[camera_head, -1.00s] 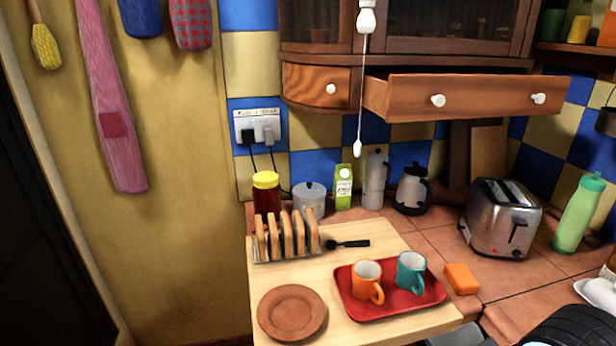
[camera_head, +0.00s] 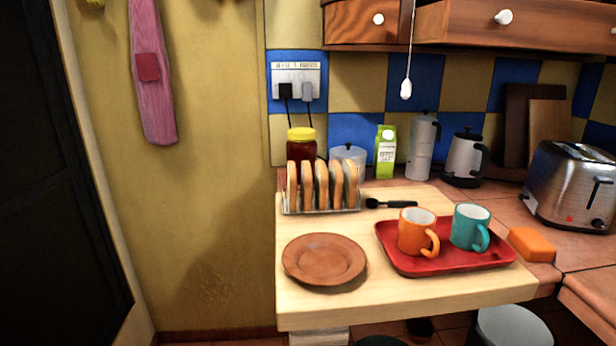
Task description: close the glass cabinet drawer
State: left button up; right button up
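The wooden glass cabinet drawer (camera_head: 540,24) is at the top right of the head view. It stands out from the cabinet, pulled open. One white knob (camera_head: 503,17) shows on its front, and a second knob is cut off at the right edge. A smaller drawer (camera_head: 352,22) with a white knob sits to its left, flush with the cabinet. The glass doors above are out of view. Neither of my grippers is in view.
Below stands a pale wooden board (camera_head: 400,298) with a toast rack (camera_head: 320,208), a brown plate (camera_head: 324,260) and a red tray (camera_head: 448,264) with two mugs. A toaster (camera_head: 572,188) is at right. A pull cord (camera_head: 408,60) hangs before the cabinet.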

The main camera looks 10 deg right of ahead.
aim_at(560, 27)
jog(key=z, duration=1.6)
